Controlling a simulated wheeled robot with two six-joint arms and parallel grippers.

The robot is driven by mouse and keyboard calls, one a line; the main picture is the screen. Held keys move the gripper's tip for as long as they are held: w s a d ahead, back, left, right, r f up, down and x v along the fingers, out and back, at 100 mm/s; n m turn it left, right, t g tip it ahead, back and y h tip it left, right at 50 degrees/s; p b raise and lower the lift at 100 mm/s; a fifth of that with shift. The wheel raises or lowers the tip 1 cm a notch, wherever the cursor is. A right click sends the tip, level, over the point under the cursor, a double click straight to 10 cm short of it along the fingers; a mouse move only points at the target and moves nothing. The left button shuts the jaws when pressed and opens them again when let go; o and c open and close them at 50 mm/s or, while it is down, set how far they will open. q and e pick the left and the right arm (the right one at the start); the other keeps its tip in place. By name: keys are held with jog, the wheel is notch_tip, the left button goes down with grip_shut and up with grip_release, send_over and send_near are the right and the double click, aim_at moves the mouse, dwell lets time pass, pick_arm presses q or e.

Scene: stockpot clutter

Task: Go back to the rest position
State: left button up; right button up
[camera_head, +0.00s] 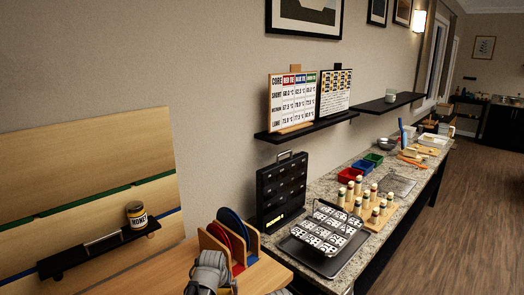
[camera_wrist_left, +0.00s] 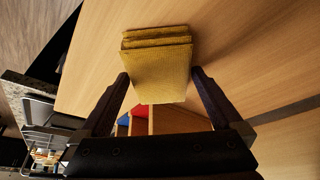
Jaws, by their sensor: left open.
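My left gripper (camera_wrist_left: 158,80) is open, its two dark fingers spread in the left wrist view. A folded yellow cloth stack (camera_wrist_left: 157,70) shows between and beyond the fingertips, over a wooden surface (camera_wrist_left: 245,60). I cannot tell whether the fingers touch it. In the head view, part of my grey left wrist (camera_head: 208,272) shows at the bottom, in front of the wooden rack; the fingertips are not clear there. The cloth cannot be made out in the head view. My right gripper is not in view.
A wooden rack (camera_head: 245,240) with blue and red discs stands close beside my left wrist. Behind it are a black case (camera_head: 281,188) and a dark tray (camera_head: 325,264) on the granite counter. A honey jar (camera_head: 136,214) sits on a small dark shelf at left.

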pick_arm(q)
jog(key=p+v, duration=1.1)
jog(key=v, duration=0.1)
jog(key=b+x, duration=1.2)
jog(key=x, duration=0.1)
jog(key=shift+s+f+b, duration=0.1)
jog(key=shift+f+b, duration=0.05)
jog(key=shift+b, duration=0.2)
notch_tip(320, 180, up, 11)
jog(key=p, duration=1.1)
notch_tip(320, 180, down, 3)
jog(key=b, duration=0.3)
jog(key=shift+s+f, duration=0.1)
jog(key=shift+f, duration=0.05)
